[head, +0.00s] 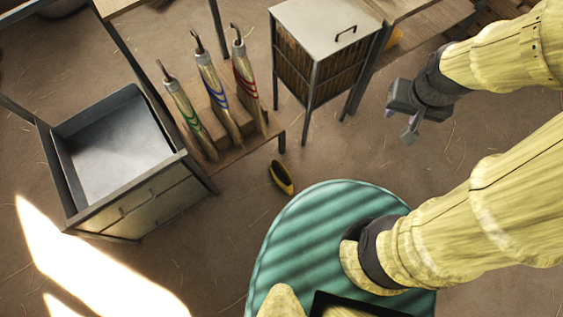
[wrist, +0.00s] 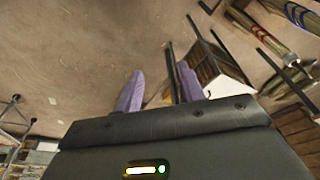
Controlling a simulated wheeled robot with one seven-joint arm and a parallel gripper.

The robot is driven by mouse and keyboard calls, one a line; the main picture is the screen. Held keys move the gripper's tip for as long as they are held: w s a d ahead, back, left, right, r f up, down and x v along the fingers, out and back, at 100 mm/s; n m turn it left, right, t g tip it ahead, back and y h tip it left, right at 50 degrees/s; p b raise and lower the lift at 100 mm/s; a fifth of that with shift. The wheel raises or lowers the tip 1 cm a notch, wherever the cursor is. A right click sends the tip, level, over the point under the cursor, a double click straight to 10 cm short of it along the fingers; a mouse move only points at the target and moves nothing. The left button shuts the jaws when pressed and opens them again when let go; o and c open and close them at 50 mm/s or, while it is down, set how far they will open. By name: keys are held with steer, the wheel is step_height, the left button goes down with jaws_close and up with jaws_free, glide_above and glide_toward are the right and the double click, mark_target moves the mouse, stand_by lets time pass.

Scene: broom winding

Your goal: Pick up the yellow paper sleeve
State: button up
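A small yellow thing with a dark hollow (head: 281,178) lies on the floor left of centre in the head view, near the teal round surface. It may be the yellow paper sleeve, but I cannot be sure. A second orange-yellow thing (head: 395,37) shows partly behind the lidded cabinet, mostly hidden. My gripper (head: 409,130) hangs in the air at the right, away from both. In the wrist view its two purple fingers (wrist: 160,70) stand apart with nothing held between them.
Three brooms with green, blue and red bindings (head: 217,95) lean on a low wooden stand (head: 235,152). A metal bin (head: 115,140) stands at the left. A lidded slatted cabinet (head: 325,30) stands at the top. The floor between is mostly clear.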

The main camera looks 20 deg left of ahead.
steer(key=o, duration=0.4)
steer(key=shift+s+f, duration=0.1)
steer(key=shift+f, duration=0.05)
steer(key=shift+c, duration=0.2)
steer(key=shift+o, duration=1.1)
steer(key=w+a+f+n+b, duration=0.1)
steer(key=w+a+f+b, duration=0.1)
steer(key=f+b, duration=0.3)
steer(key=w+a+f+n+b, duration=0.1)
steer(key=w+a+f+b, duration=0.1)
steer(key=f+b, duration=0.3)
steer(key=w+a+f+n+b, duration=0.1)
steer(key=w+a+f+b, duration=0.2)
steer(key=f, duration=0.9)
steer(key=b, duration=0.3)
steer(key=shift+g, duration=0.4)
steer(key=a+f+n+b, duration=0.2)
steer(key=a+f+b, duration=0.4)
steer(key=f, duration=1.2)
steer(key=a+f+n+g+b, duration=0.1)
steer(key=a+f+b, duration=0.5)
steer(key=f+b, duration=0.8)
steer(key=a+f+n+b, duration=0.4)
steer(key=a+f+b, duration=0.3)
steer(key=f, duration=1.7)
steer(key=b, duration=0.3)
steer(key=shift+s+g+b, duration=0.15)
steer(key=shift+g+b, duration=0.25)
step_height(320, 180, down, 12)
steer(key=b, duration=0.7)
